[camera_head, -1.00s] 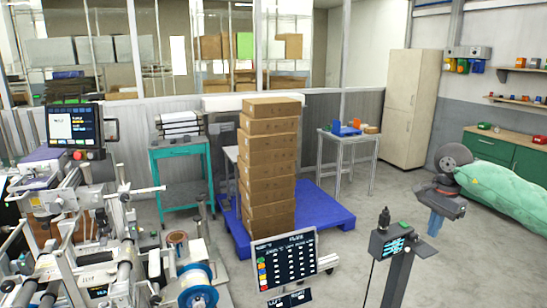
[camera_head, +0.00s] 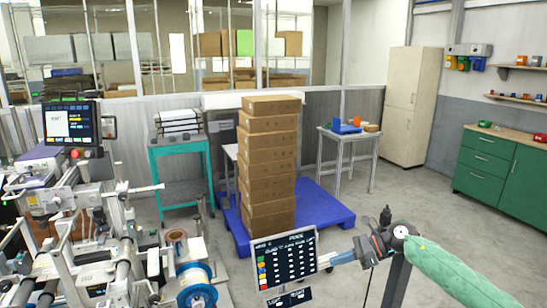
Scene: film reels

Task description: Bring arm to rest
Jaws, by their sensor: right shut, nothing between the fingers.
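My right arm (camera_head: 450,268), in a green padded sleeve, comes in from the lower right corner. Its dark wrist (camera_head: 378,243) points left. My right gripper (camera_head: 342,258) has blue fingers that are shut and hold nothing. In the picture they are just right of the dark display panel (camera_head: 284,260); I cannot tell whether they touch it. The wrist and sleeve hide part of the stand's post and the control box seen earlier. My left gripper is not in view.
Stacked cartons (camera_head: 268,165) stand on a blue pallet (camera_head: 325,212) in the middle. A labelling machine with a blue reel (camera_head: 197,287) fills the lower left. A dark stand post (camera_head: 397,285) is below my wrist. Open floor (camera_head: 420,195) lies before the green cabinet (camera_head: 484,165).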

